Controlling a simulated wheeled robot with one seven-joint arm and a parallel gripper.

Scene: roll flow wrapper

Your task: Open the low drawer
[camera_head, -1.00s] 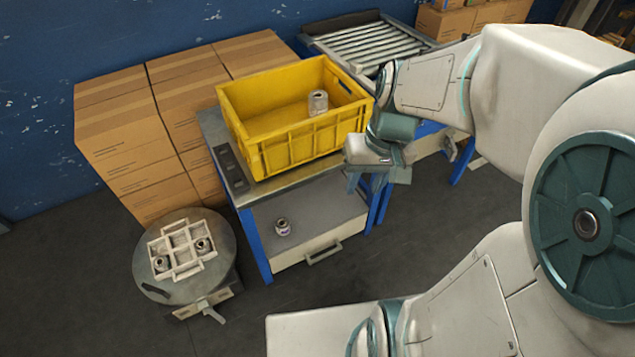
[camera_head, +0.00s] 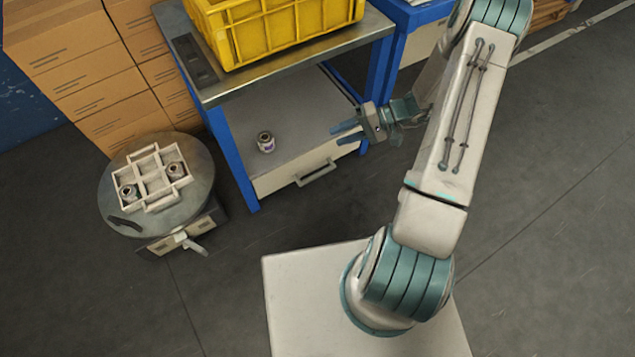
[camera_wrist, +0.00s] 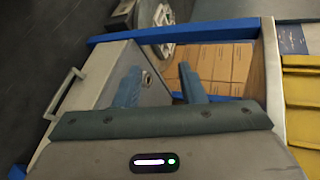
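The low drawer (camera_head: 290,177) is the pale front panel under the lower shelf of the blue-legged table, and it looks closed. Its bar handle (camera_head: 317,174) sticks out from the front; the handle also shows at the left of the wrist view (camera_wrist: 64,93). My gripper (camera_head: 346,132) is to the right of and above the handle, beside the lower shelf's right end, apart from the handle. Its two fingers are spread with nothing between them. In the wrist view the gripper fingers (camera_wrist: 160,88) point past the shelf.
A small can (camera_head: 265,142) stands on the lower shelf (camera_head: 300,115). A yellow crate (camera_head: 280,30) sits on the table top. A round stand (camera_head: 200,195) with a white divided tray is at left. Cardboard boxes (camera_head: 65,60) stand behind. Floor before the drawer is clear.

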